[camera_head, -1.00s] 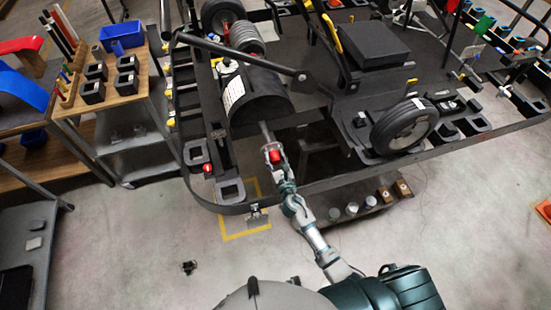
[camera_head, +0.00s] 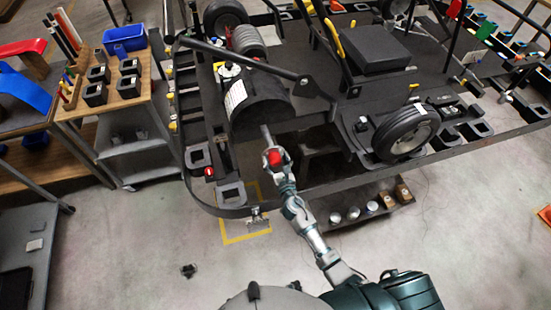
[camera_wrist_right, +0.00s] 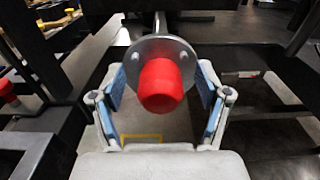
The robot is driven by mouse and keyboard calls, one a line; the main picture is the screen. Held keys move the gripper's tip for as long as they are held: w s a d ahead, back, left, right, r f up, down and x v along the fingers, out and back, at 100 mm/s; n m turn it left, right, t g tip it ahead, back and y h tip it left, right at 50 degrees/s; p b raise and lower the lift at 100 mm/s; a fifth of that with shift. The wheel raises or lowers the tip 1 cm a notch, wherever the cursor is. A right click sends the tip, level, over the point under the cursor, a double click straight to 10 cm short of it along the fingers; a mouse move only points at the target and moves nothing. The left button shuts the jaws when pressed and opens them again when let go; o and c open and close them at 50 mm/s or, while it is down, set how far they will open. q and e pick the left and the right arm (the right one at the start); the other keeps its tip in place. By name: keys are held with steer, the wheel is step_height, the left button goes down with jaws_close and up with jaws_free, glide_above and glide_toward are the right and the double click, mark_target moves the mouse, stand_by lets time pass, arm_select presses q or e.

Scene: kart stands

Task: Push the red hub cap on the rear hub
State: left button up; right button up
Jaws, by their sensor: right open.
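The red hub cap (camera_wrist_right: 161,86) sits at the middle of the round metal rear hub (camera_wrist_right: 184,50), which is on the end of a shaft. The cap appears to touch the hub face; the exact seating is hidden behind it. My right gripper (camera_wrist_right: 160,105) is open, with its blue-padded fingers standing apart on both sides of the cap and hub. In the head view the red cap (camera_head: 274,158) shows between the fingers of my right gripper (camera_head: 276,160), below the black housing. My left gripper is not in view.
The kart stand's black frame rail (camera_head: 330,182) runs close to my right arm. A second red piece (camera_head: 209,171) sits on the frame to the left. A wheel (camera_head: 408,132) lies to the right.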

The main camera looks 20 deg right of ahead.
steer(key=s, duration=1.1)
steer(key=shift+s+d, duration=0.2)
steer(key=shift+s, duration=0.1)
